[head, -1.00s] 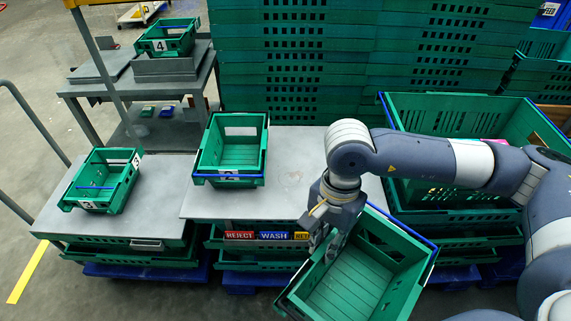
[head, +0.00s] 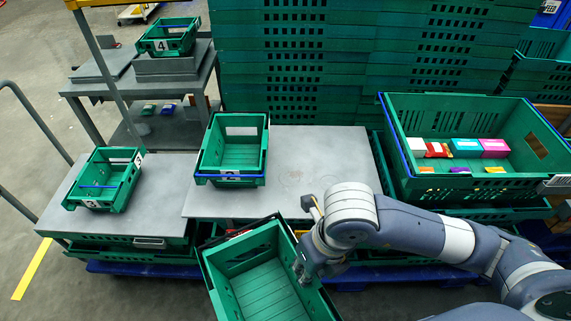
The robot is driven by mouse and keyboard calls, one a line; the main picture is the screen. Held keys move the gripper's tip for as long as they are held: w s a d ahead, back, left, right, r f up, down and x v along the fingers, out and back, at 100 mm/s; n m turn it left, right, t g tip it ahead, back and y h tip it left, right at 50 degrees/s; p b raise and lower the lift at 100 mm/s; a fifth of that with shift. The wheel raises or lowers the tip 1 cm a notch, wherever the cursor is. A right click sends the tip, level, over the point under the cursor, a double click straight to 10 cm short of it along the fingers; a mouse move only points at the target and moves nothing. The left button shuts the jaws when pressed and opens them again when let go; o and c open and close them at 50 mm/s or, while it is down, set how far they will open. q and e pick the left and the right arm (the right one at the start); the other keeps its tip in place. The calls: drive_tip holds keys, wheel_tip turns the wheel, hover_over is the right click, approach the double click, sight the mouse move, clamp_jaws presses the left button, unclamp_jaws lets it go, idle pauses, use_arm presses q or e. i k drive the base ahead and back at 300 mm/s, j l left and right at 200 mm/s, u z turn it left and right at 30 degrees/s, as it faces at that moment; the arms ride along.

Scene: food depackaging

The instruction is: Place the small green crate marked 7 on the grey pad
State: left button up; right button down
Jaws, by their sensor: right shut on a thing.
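My right gripper (head: 303,268) is shut on the right rim of an open green crate (head: 270,290), which hangs tilted in front of the middle grey table. The held crate looks empty; its lower end is cut off by the picture and I see no number on it. A flat grey pad (head: 100,67) lies bare on the back-left shelf, left of a crate marked 4 (head: 167,38) on a grey block. No crate with a readable 7 shows. My left gripper is not in view.
A green crate (head: 235,150) with a blue bar stands on the middle table (head: 310,165); the table's right half is clear. A crate marked 3 (head: 105,180) stands on the left table. A large crate (head: 470,190) at right holds several coloured boxes. Tall stacked crates (head: 300,70) block the back.

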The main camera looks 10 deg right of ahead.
sight(319, 165)
drive_tip(key=i+l, duration=0.8)
drive_tip(key=l, duration=0.1)
